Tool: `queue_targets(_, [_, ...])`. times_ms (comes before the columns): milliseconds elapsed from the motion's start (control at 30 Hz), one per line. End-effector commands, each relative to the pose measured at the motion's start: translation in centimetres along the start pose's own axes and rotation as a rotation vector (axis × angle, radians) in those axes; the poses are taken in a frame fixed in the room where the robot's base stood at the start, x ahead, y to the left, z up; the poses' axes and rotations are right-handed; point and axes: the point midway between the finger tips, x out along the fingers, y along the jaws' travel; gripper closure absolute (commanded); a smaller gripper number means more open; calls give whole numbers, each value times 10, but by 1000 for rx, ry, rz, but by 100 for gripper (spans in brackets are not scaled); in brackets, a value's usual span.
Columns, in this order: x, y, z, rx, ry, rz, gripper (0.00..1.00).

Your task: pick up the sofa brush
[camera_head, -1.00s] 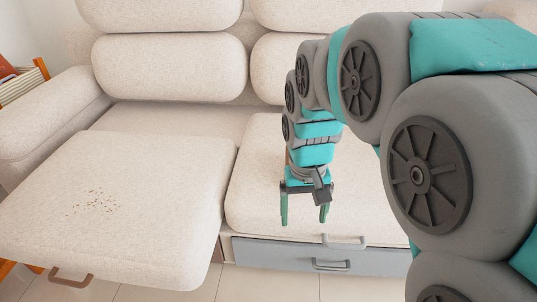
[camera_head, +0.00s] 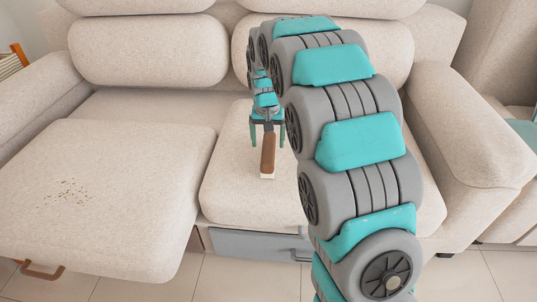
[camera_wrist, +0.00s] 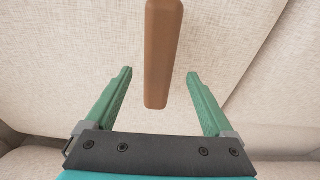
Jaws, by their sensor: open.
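The sofa brush (camera_head: 267,155) lies on the right seat cushion, its brown handle towards my gripper and a pale end towards the front edge. In the wrist view its brown handle (camera_wrist: 161,55) runs up out of the frame, and the pale end is out of view. My gripper (camera_head: 267,145) is open above the cushion. In the wrist view the green fingers of my gripper (camera_wrist: 160,74) stand on either side of the handle's near end, with a gap on both sides. I cannot tell the height between fingers and handle.
The right seat cushion (camera_head: 225,190) is otherwise clear. The left seat cushion (camera_head: 120,215) sticks out forward and has brown crumbs (camera_head: 67,192) on it. A grey drawer (camera_head: 250,245) is under the right seat. Back cushions (camera_head: 150,48) and the right armrest (camera_head: 478,135) border the seat.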

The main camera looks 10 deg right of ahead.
Motion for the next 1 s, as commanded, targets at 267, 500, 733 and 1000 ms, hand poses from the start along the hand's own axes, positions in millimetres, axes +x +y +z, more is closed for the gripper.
queue_targets(267, [24, 1, 3, -1, -2, 1, 12])
queue_targets(500, [56, 2, 3, -1, -1, 0, 12])
queue_targets(733, [58, 2, 3, -1, 1, 0, 12])
queue_targets(1000, [58, 2, 3, -1, 0, 0, 42])
